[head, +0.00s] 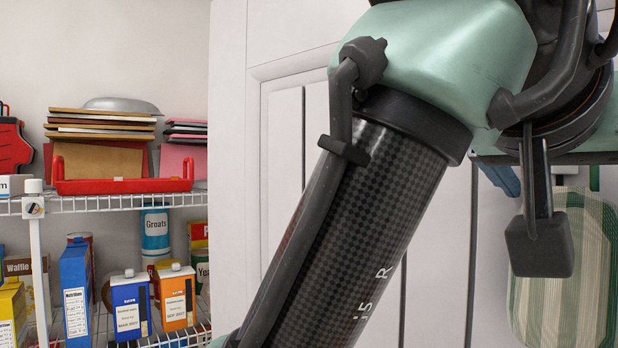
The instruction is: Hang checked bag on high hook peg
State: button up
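A cream cloth-like item with green and tan lines (568,285) hangs flat against the pale panelled surface at the lower right. It may be the checked bag; its top is hidden behind my gripper. My gripper (540,245) points down in front of it, with one dark finger and its blocky tip showing. The other finger cannot be made out, so I cannot tell its opening or whether it touches the item. A teal rail-like bar (590,150) runs behind the wrist, with a blue piece (500,178) below it. I cannot make out a high hook peg.
My arm covers the middle of the view, before a white panelled door or wall (285,130). At left stands a white wire shelf (120,204) with a red tray (123,186), stacked boards, a blue box (76,290), an orange carton (176,298) and a Groats can (155,235).

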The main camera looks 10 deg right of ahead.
jog(key=shift+s+a+b, duration=0.15)
jog(key=shift+a+b, duration=0.15)
jog(key=b+v, duration=0.5)
jog(key=v, duration=0.7)
jog(key=w+a+f+n+t+h+b, duration=0.1)
jog(key=w+a+f+n+t+b, duration=0.1)
jog(key=w+a+f+n+t, duration=0.3)
jog(key=w+a+f+n+t+b, duration=0.1)
jog(key=w+f+t+b, duration=0.15)
jog(key=w+t, duration=0.4)
jog(key=s+a+f+n+t+y+b, duration=0.2)
jog(key=s+a+f+n+t+y, duration=0.4)
jog(key=a+f+t+y, duration=0.3)
jog(key=a+y, duration=0.2)
jog(key=y, duration=0.1)
jog(key=shift+s+y+b, duration=0.15)
jog(key=shift+y+b, duration=0.2)
jog(key=shift+y, duration=0.05)
jog(key=shift+f, duration=0.15)
